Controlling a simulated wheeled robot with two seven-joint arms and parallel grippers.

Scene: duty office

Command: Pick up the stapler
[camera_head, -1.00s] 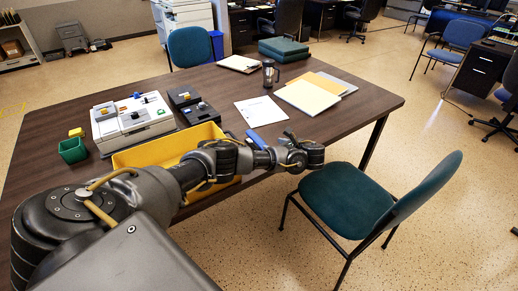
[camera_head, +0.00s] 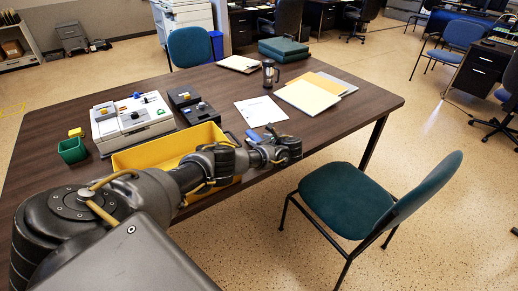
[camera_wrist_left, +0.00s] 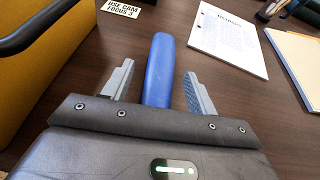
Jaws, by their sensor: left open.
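The stapler appears to be the blue, long object (camera_wrist_left: 158,72) on the brown table. In the left wrist view it lies lengthwise between the two fingers of my left gripper (camera_wrist_left: 158,88), with a gap on each side; its near end is hidden behind the gripper body. In the head view only a small blue part of it (camera_head: 254,135) shows beside my left gripper (camera_head: 285,143). The left gripper is open, low over the front part of the table. My right gripper is not in view.
A yellow bin (camera_head: 128,160) stands left of the gripper; its wall is close in the left wrist view (camera_wrist_left: 50,60). A printed sheet (camera_head: 262,111) and folders (camera_head: 306,96) lie beyond. A green chair (camera_head: 345,200) stands at the front right.

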